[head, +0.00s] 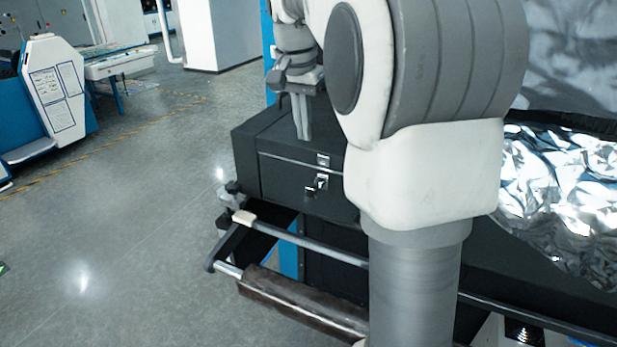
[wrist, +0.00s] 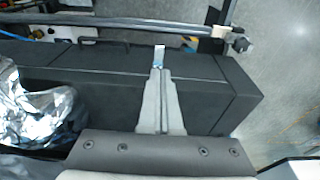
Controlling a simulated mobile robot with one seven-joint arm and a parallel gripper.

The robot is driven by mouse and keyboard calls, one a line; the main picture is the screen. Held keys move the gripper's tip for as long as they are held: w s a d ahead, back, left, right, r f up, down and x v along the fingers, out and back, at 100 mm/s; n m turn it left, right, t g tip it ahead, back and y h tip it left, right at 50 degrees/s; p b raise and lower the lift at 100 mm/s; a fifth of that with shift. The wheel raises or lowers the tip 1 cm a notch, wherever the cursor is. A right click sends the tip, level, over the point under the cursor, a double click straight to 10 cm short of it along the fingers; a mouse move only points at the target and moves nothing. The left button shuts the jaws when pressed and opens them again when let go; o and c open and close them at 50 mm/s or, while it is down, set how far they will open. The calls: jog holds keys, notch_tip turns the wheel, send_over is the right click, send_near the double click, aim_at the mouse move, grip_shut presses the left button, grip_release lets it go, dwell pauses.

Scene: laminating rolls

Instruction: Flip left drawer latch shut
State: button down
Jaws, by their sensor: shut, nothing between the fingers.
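The black drawer box (head: 280,172) stands in the middle of the head view, with a thin seam along its front. The left drawer latch (head: 322,182) is a small silver fitting below that seam; a dark tab sticks out at its lower left. A silver catch plate (head: 323,160) sits just above it. My gripper (head: 303,137) points down over the box top, left of and behind the latch in the picture. Its fingers are shut and empty. My arm hides the box's right part.
A metal rail (head: 300,240) runs along the front below the box, with a dark roller (head: 300,300) under it. Crumpled silver foil (head: 565,185) lies at the right. The grey floor (head: 120,220) at the left is open.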

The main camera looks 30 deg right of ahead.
aim_at(309, 188)
jog(key=f, duration=0.4)
jog(key=w+d+f, duration=0.1)
jog(key=f, duration=0.4)
jog(key=f+p, duration=0.1)
jog(key=f, duration=0.3)
jog(key=shift+w+d+f, duration=0.15)
jog(key=shift+w+d, duration=0.05)
jog(key=shift+d, duration=0.2)
jog(key=shift+f+b, duration=0.15)
jog(key=shift+b, duration=0.15)
